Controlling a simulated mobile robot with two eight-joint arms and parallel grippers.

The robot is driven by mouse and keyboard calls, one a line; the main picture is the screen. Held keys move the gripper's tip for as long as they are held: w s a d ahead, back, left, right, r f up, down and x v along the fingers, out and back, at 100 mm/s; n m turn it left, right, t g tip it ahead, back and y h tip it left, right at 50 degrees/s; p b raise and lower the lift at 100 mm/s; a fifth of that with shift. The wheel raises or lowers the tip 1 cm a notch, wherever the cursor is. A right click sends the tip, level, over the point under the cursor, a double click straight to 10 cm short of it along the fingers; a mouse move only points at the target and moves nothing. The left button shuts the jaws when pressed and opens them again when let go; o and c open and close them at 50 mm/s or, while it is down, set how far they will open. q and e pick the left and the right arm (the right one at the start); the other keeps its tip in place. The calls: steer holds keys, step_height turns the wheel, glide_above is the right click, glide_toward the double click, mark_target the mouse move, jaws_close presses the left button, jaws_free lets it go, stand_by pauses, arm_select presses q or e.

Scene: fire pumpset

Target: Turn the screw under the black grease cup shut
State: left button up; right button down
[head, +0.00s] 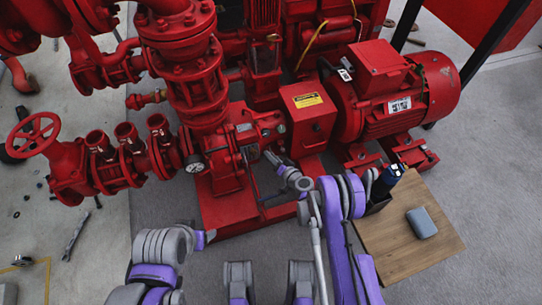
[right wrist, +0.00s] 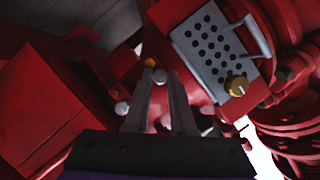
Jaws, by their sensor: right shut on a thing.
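My right gripper (head: 274,159) reaches to the red pump's bearing housing, left of the red box with the yellow label. In the right wrist view its two grey fingers (right wrist: 160,85) close on something small in front of the red housing. A small silver round head (right wrist: 160,76) shows at the fingertips, apparently the screw; the rest of it is hidden. An orange-yellow piece (right wrist: 150,62) is just beyond it. I cannot make out the black grease cup for certain in either view. My left arm is at the lower left in the head view; its jaws are not clear.
A red guard box (head: 308,112) and the red motor (head: 390,95) stand to the right. A grey perforated plate (right wrist: 212,50) with a brass knob (right wrist: 236,86) is close by the fingers. A wooden table (head: 400,250) holds a grey case (head: 422,222). Red valves (head: 85,165) stand at left.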

stand_by(0.6)
steer(key=c, duration=0.8)
jaws_free()
steer(key=shift+o, duration=0.2)
arm_select(q)
steer(key=shift+s+d, duration=0.1)
arm_select(e)
steer(key=shift+s, duration=0.1)
